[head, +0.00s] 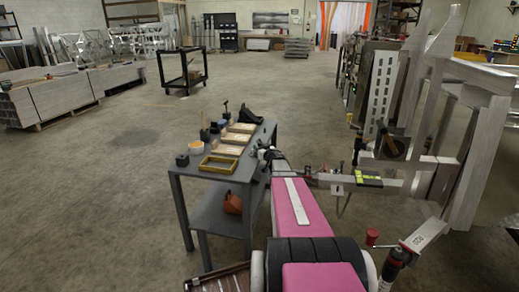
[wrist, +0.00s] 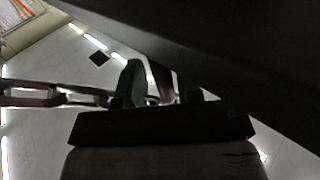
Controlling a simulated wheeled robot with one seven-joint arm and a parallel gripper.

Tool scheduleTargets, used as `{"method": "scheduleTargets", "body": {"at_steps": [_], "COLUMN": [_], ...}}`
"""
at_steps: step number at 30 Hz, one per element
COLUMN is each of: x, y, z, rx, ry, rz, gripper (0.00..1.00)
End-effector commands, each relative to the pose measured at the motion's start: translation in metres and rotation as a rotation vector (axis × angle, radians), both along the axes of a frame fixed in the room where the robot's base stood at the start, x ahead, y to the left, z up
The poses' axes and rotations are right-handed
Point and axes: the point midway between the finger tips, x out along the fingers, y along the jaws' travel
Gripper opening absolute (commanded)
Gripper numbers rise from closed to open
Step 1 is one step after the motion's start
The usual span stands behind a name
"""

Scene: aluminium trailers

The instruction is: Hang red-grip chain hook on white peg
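In the wrist view my gripper (wrist: 160,90) has two dark green-grey fingers close together, with a dark reddish strip, seemingly the grip of the red-grip chain hook (wrist: 159,78), between them. Metal chain links (wrist: 35,96) run in from the left edge to the left finger. The hook's tip cannot be made out. In the head view my pink arm reaches forward beside the workbench; the fingers are too small there to tell apart from the metal parts around them. I cannot make out the white peg surely in either view.
A grey workbench (head: 181,174) with trays and tools stands left of my arm. An aluminium trailer frame (head: 470,165) stands upright close on the right. A black cart (head: 162,68) is further back.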

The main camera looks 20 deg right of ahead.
Motion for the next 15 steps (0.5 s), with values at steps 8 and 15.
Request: {"method": "scheduleTargets", "body": {"at_steps": [8, 15], "x": [-0.002, -0.018], "y": [0.006, 0.003], "z": [0.000, 0.000], "rx": [-0.003, -0.003], "ry": [-0.002, 0.000], "rz": [0.013, 0.012], "gripper": [0.45, 0.45]}}
